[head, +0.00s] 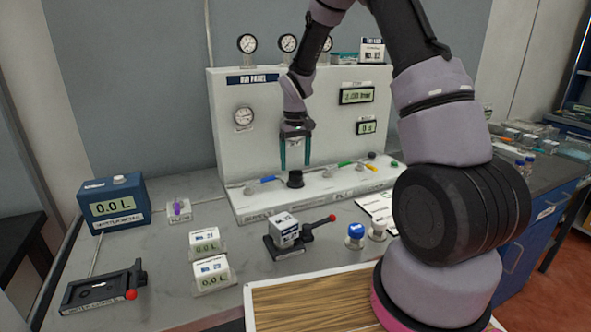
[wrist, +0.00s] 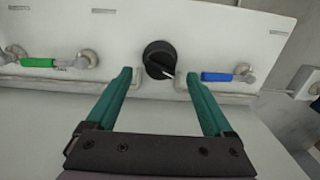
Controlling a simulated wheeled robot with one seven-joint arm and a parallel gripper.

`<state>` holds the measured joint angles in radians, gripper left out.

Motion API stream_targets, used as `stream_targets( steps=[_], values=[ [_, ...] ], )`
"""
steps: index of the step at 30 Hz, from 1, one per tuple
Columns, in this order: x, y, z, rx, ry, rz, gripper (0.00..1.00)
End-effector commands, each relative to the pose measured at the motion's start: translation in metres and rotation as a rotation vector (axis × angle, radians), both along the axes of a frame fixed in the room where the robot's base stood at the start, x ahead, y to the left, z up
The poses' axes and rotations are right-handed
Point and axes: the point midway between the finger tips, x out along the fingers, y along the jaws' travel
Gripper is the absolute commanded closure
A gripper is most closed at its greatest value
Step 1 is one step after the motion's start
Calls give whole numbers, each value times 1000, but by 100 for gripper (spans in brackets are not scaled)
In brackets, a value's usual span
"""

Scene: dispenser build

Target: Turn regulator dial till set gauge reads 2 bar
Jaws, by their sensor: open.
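The black regulator dial (head: 295,179) stands on the ledge of the white gas panel (head: 225,150). In the wrist view the dial (wrist: 159,58) has a pale pointer line toward its lower right. My gripper (head: 295,165) is above the dial with its teal fingers pointing down. I cannot tell which gauge is the set gauge.
A blue-handled valve (head: 267,179) is left of the dial, and a green-handled valve (head: 345,164) is to the right. Several gauges top the panel. A clamp with a red-knobbed lever (head: 286,232) and small display blocks (head: 205,243) stand on the bench in front.

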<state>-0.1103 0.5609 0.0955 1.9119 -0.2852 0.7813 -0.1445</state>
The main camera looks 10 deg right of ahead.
Motion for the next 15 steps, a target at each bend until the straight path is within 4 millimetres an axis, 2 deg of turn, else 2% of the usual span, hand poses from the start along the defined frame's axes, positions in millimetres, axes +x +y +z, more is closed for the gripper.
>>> stream_targets(
  steps=[1, 7, 12, 15],
  values=[
    [1, 0, 13, 1, -5, -1, 14],
    [1, 0, 51, 1, -4, -1, 14],
    [0, 0, 69, 0, -2, -1, 14],
    [0, 0, 73, 0, -1, -1, 14]
  ],
)
